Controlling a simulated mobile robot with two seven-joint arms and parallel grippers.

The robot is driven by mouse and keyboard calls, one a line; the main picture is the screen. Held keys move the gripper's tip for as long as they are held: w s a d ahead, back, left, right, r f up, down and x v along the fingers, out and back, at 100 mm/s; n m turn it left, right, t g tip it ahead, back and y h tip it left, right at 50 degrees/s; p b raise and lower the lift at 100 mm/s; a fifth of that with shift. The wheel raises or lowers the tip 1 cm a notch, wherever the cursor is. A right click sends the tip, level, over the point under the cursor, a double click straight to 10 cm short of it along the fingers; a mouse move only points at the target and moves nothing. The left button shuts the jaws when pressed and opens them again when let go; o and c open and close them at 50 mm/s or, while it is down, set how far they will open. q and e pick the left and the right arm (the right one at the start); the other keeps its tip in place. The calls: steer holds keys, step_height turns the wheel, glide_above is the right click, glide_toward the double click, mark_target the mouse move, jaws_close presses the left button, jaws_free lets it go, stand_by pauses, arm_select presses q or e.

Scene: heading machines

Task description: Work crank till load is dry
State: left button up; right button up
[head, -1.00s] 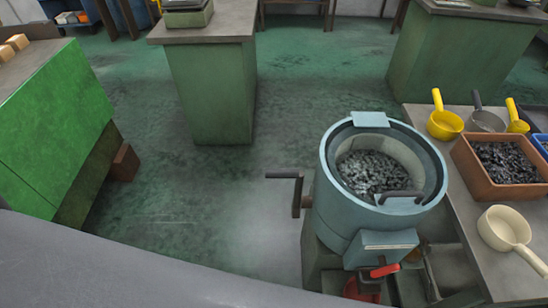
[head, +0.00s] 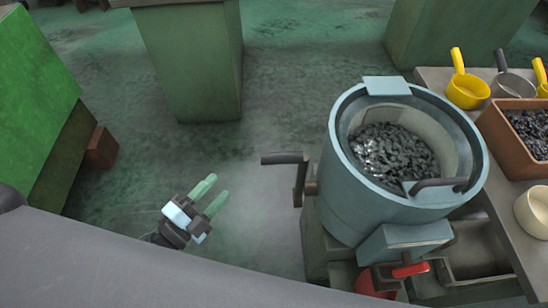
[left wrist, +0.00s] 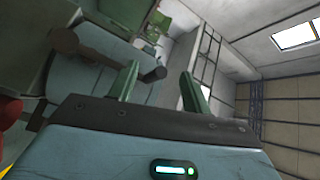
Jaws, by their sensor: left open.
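A blue-grey drum (head: 345,190) stands at the right of centre in the head view, open at the top. A load of dark, wet-looking metal pieces (head: 392,152) lies inside it. A dark crank (head: 297,172) sticks out of the drum's left side, its grip pointing left. My left gripper (head: 212,193) is open and empty, to the left of the crank and apart from it. In the left wrist view, the open fingers (left wrist: 158,85) show with the drum (left wrist: 85,80) and the dark crank (left wrist: 110,60) beyond them. My right gripper is not in view.
A red lever (head: 410,270) is at the drum's lower front. A bench (head: 500,195) at the right holds a brown bin (head: 490,125) of dark pieces and several scoops, including a yellow one (head: 467,90). A green pedestal (head: 190,75) stands behind. Floor left of the crank is clear.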

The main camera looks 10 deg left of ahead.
mark_target(256, 157)
arm_select(q)
steer(key=w+d+r+m+g+h+b, duration=0.1)
steer(key=w+m+g+h+b, duration=0.1)
steer(key=m, duration=0.5)
steer(key=w+d+r+m+g+h+b, duration=0.1)
steer(key=w+m+g+h+b, duration=0.1)
steer(key=m+h, duration=0.2)
steer(key=w+d+r+m+g+h+b, duration=0.1)
steer(key=w+r+m+g+h, duration=0.1)
steer(key=m, duration=0.7)
steer(key=shift+d+m+g+h+b, duration=0.4)
steer(key=shift+g+h, duration=0.1)
steer(key=shift+h, duration=0.5)
steer(key=m+g, duration=0.1)
steer(key=m, duration=0.2)
steer(key=w+m+g+b, duration=0.1)
steer(key=m+g, duration=0.1)
steer(key=m, duration=0.1)
steer(key=m+g+b, duration=0.1)
steer(key=m, duration=0.1)
steer(key=shift+w+a+r+m+g, duration=0.1)
steer(key=shift+w+r+m+g, duration=0.05)
steer(key=shift+w+m+g, duration=0.2)
